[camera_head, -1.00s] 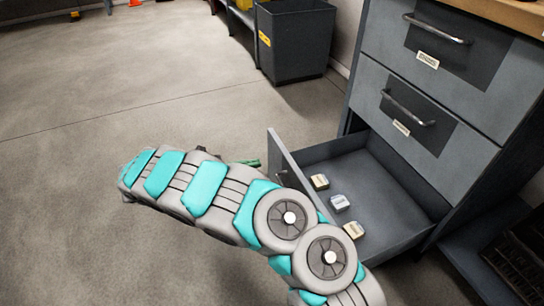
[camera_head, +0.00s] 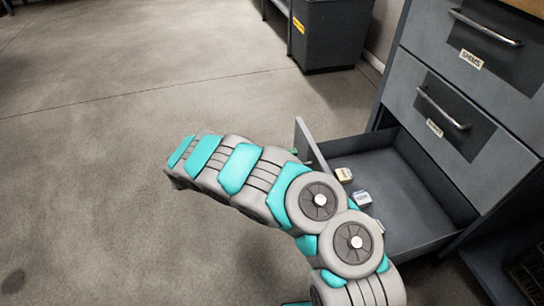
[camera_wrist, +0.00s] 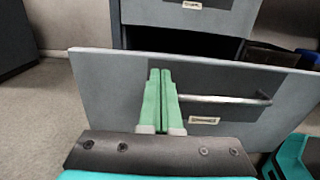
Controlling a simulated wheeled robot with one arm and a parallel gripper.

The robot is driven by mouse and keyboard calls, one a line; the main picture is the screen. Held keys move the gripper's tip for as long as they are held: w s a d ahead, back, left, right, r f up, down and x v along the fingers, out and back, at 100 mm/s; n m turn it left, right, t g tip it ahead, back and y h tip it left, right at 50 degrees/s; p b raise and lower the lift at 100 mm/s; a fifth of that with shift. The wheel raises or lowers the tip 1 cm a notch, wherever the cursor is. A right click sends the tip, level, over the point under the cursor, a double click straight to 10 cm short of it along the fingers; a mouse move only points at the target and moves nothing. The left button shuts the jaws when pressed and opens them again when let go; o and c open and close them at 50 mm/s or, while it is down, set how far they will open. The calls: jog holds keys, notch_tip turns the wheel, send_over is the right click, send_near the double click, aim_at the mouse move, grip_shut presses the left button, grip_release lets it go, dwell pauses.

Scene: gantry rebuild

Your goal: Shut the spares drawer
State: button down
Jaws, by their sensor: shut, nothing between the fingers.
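The spares drawer is the low drawer of the grey cabinet and stands well open, with its front panel (camera_head: 306,140) out over the floor and its grey floor (camera_head: 415,195) showing. In the wrist view its front panel (camera_wrist: 105,85) faces me, with a bar handle (camera_wrist: 225,99) and a small label I cannot read. My gripper's green fingers (camera_wrist: 160,73) are shut and empty, in front of the panel just left of the handle's left end. I cannot tell whether they touch the panel. In the head view my arm hides most of the gripper and part of the drawer.
Small boxes (camera_head: 362,199) lie in the drawer, one partly behind my arm. Two closed drawers (camera_head: 440,118) sit above it in the cabinet. A dark bin (camera_head: 332,38) stands at the back. The floor (camera_head: 120,110) to the left is clear.

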aim_at(311, 149)
jog(key=shift+w+d, duration=0.25)
jog(key=shift+d, duration=0.9)
jog(key=shift+w+d, duration=0.2)
jog(key=shift+d, duration=0.9)
jog(key=shift+d, duration=0.2)
jog(key=w+d+b, duration=0.3)
jog(key=d, duration=1.4)
jog(key=w+d+b, duration=0.3)
jog(key=w+d, duration=0.1)
jog(key=d, duration=1.2)
jog(key=shift+d, duration=0.4)
jog(key=shift+r, duration=0.15)
jog(key=s+a+p, duration=0.1)
jog(key=s+a, duration=0.2)
jog(key=a, duration=1.1)
jog(key=shift+p, duration=0.3)
